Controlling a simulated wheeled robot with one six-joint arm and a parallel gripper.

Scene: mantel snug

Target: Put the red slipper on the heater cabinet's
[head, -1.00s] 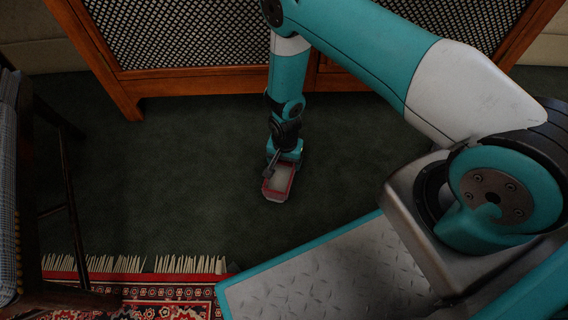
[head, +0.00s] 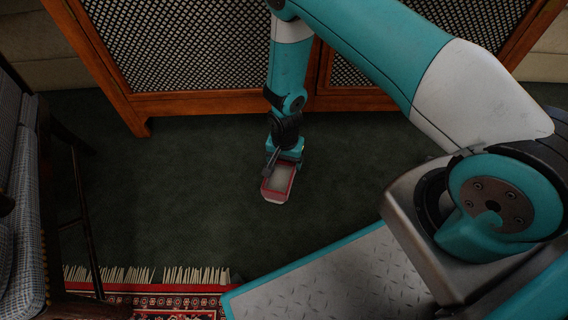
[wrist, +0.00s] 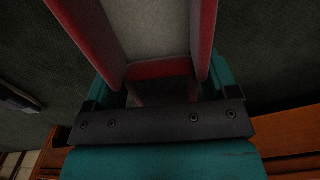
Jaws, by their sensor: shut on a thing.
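The red slipper (head: 278,182) has a red rim and a pale grey inside. It is in the middle of the head view, over the dark green carpet. My gripper (head: 272,165) is shut on the slipper's near-arm end. In the wrist view the slipper (wrist: 150,30) stretches away from the gripper between its fingers. Whether the slipper touches the carpet is hard to tell. The heater cabinet (head: 195,103) stands behind, with an orange-brown wooden frame and lattice front. Its top is out of view.
A chair with checked upholstery (head: 30,190) stands at the left. A red patterned rug (head: 150,300) with a pale fringe lies at the bottom left. Bare dark carpet (head: 180,190) lies between the chair, the rug and the cabinet.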

